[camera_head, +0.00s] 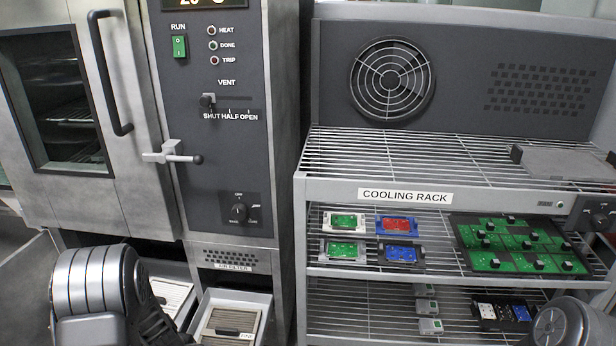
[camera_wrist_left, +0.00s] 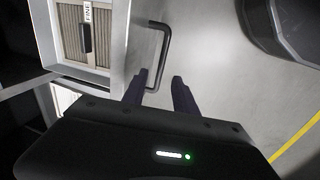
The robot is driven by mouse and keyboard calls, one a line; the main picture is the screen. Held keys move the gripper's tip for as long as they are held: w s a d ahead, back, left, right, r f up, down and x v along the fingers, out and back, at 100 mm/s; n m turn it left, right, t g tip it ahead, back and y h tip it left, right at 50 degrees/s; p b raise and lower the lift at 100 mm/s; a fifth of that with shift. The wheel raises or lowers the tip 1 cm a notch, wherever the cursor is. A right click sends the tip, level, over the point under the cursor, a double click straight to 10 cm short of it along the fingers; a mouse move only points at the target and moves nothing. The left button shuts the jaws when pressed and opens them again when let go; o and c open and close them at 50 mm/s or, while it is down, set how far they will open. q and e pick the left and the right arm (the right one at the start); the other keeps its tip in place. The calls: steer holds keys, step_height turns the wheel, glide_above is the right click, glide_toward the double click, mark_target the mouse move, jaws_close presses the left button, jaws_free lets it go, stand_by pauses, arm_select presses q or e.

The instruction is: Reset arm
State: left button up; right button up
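My left gripper (camera_wrist_left: 160,88) shows in the left wrist view with its two dark fingers spread apart and nothing held between them. A dark bar handle (camera_wrist_left: 163,50) on a pale drawer front is just beyond the fingers; its lower end appears close to the left finger, and I cannot tell whether they touch. The open drawer (camera_wrist_left: 120,45) behind it holds a pleated filter labelled FINE (camera_wrist_left: 88,40). In the head view my left arm (camera_head: 95,295) is at the lower left, its fingers hidden. My right arm (camera_head: 562,325) is at the lower right, its gripper out of view.
Two drawers are pulled out below the oven panel (camera_head: 225,130); the nearer one (camera_head: 262,298) holds the FINE filter. The cooling rack (camera_head: 330,188) at right bears several circuit boards. Grey floor (camera_wrist_left: 235,60) with a yellow line lies right of the gripper.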

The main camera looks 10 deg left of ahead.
arm_select(q)
steer(key=s+d+m+h+p, duration=0.1)
steer(key=s+d+m+p, duration=0.2)
steer(key=d, duration=0.7)
steer(key=s+d+r+m+g+h+p, duration=0.1)
steer(key=s+d+m+h+p, duration=0.1)
steer(key=s+d+m, duration=0.5)
steer(key=s+d+r+m+h+p, duration=0.1)
steer(key=s+d+m+p, duration=0.2)
steer(key=s+d+m, duration=0.3)
steer(key=s+d, duration=0.3)
steer(key=d, duration=0.4)
steer(key=shift+p, duration=0.3)
steer(key=shift+a, duration=0.1)
